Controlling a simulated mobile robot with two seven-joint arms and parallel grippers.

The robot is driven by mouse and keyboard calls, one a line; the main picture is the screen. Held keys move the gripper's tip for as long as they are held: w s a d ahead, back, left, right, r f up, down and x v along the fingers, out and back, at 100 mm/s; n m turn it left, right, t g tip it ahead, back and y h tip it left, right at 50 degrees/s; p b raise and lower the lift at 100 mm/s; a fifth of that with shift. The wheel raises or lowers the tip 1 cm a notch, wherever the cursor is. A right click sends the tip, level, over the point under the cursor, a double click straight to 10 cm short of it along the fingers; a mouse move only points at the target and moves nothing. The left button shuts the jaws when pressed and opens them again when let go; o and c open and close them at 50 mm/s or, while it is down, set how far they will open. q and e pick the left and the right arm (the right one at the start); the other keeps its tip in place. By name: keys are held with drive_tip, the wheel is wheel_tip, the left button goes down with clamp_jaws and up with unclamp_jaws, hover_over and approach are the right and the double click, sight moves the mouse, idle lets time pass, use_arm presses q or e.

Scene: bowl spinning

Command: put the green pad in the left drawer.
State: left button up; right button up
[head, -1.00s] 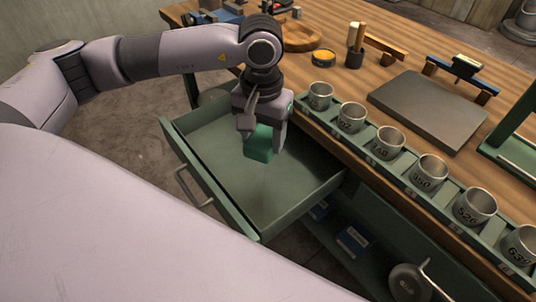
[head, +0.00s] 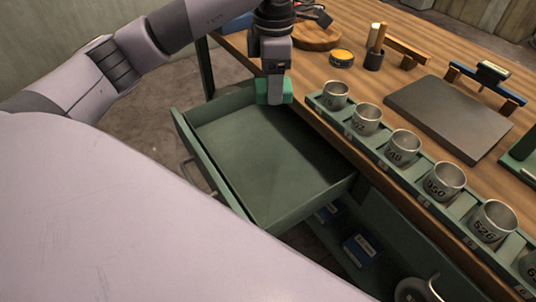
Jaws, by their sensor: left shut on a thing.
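The green pad (head: 287,91) is a small green block in the head view. My left gripper (head: 275,92) is shut on it, with a finger across its front face. The gripper and pad are over the back end of the open left drawer (head: 215,172), near the bench edge. I cannot tell whether the pad touches the drawer. The drawer is green, pulled out, and its visible floor is bare. My right gripper is not in view.
A green rack with several numbered metal cups (head: 404,146) runs along the bench edge, close to the right of the drawer. A dark grey plate (head: 449,116) lies on the wooden bench top. Blue boxes (head: 360,250) lie on a shelf below.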

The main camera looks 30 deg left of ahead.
sight(268, 154)
use_arm(q)
drive_tip(key=n, duration=0.1)
drive_tip(key=a+n, duration=0.1)
drive_tip(key=n, duration=0.3)
drive_tip(key=shift+w+a+r, duration=0.25)
drive_tip(key=shift+r, duration=0.15)
drive_tip(key=shift+f+n, duration=0.2)
drive_tip(key=shift+n, duration=0.1)
wheel_tip(268, 154, down, 20)
drive_tip(key=shift+r+b, duration=0.2)
drive_tip(key=shift+b, duration=0.25)
drive_tip(key=shift+f, duration=0.15)
drive_tip(key=o, duration=0.9)
drive_tip(key=shift+o, duration=0.2)
